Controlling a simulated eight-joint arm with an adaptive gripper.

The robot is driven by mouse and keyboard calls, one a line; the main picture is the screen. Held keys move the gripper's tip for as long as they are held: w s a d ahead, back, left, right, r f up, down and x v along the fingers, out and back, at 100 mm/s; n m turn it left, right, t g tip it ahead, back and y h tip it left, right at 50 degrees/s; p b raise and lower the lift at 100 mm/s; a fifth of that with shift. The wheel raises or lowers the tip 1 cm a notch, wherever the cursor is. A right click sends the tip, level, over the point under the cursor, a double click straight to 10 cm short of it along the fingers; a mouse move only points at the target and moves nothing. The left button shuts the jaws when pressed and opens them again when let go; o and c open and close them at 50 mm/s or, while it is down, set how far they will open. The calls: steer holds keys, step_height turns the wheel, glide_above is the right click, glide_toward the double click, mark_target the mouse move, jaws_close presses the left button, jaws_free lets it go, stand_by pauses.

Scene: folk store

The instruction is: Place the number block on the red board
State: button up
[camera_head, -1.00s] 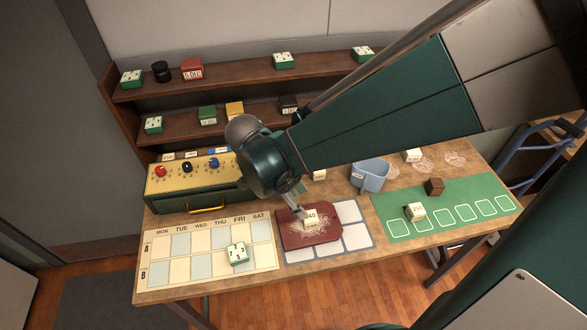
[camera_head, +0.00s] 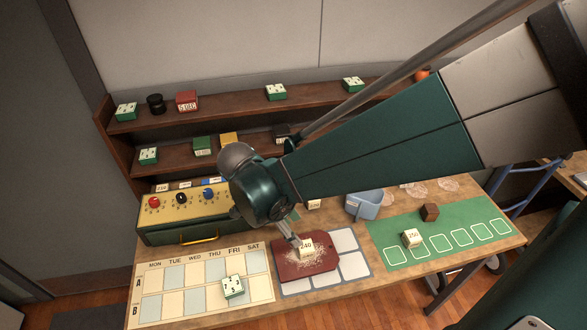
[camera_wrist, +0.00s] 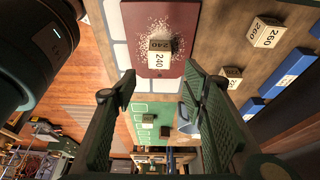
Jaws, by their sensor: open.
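The white number block marked 240 (camera_head: 306,248) sits on the red board (camera_head: 290,266), near its upper middle. The wrist view shows the same block (camera_wrist: 160,55) resting on the red board (camera_wrist: 184,20). My gripper (camera_head: 294,239) is just beside the block at its upper left in the head view. In the wrist view my gripper (camera_wrist: 158,88) has its two fingers wide apart with nothing between them. The block lies beyond the fingertips there, with a visible gap. Whether any finger part touches it is hard to tell in the head view.
A calendar board (camera_head: 180,308) with a green-and-white block (camera_head: 233,287) lies left. A green mat (camera_head: 448,243) with a block marked 250 (camera_head: 411,238) and a brown cube (camera_head: 430,212) lies right. A blue bin (camera_head: 363,206) and a yellow-topped box (camera_head: 180,225) stand behind.

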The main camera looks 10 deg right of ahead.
steer(key=s+d+r+n+t+y, duration=0.2)
steer(key=d+r+n+t, duration=0.1)
steer(key=d+r+n, duration=0.2)
steer(key=s+d+r+n+t+y, duration=0.2)
steer(key=d+r+n+t, duration=0.2)
steer(key=r+n, duration=0.5)
steer(key=d+n, duration=0.1)
steer(key=n, duration=0.2)
steer(key=shift+s+d+r+n, duration=0.3)
steer(key=shift+s+r+n, duration=0.05)
steer(key=shift+n, duration=0.05)
